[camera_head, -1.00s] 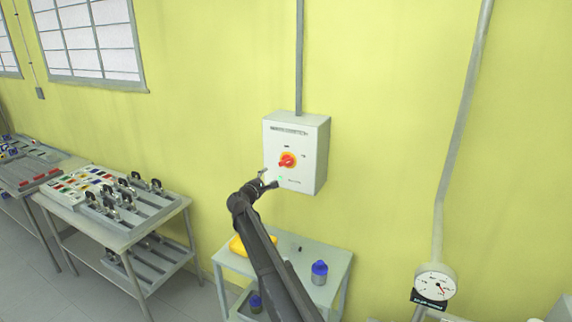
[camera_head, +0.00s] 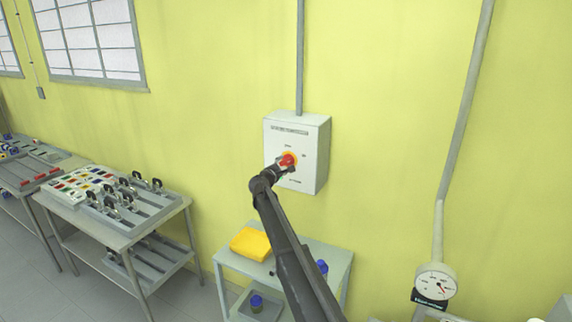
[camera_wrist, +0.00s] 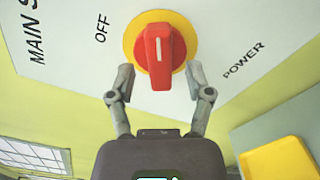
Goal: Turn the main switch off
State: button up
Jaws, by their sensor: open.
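The main switch is a red rotary knob (camera_wrist: 158,56) on a yellow disc (camera_wrist: 185,32), on the front of a white wall box (camera_head: 320,160). In the wrist view the knob's white line points along its length, and the word OFF is printed to its left, with POWER at lower right. My gripper (camera_wrist: 160,84) is open, with one finger on each side of the knob's near end. I cannot tell whether the fingers touch it. In the head view my gripper (camera_head: 279,169) covers the lower left part of the knob (camera_head: 289,159).
A small table (camera_head: 330,255) below the box holds a yellow item (camera_head: 251,244) and a blue-capped container (camera_head: 322,267). A bench (camera_head: 100,214) with padlocks and coloured tags stands left. A gauge (camera_head: 436,284) hangs at right. The wall around the box is clear.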

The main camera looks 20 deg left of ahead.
jog(key=shift+w+d, duration=0.1)
jog(key=shift+w, duration=0.75)
grip_shut()
jog(key=shift+n, duration=0.3)
jog(key=n, duration=1.1)
jog(key=shift+n, duration=0.3)
grip_release()
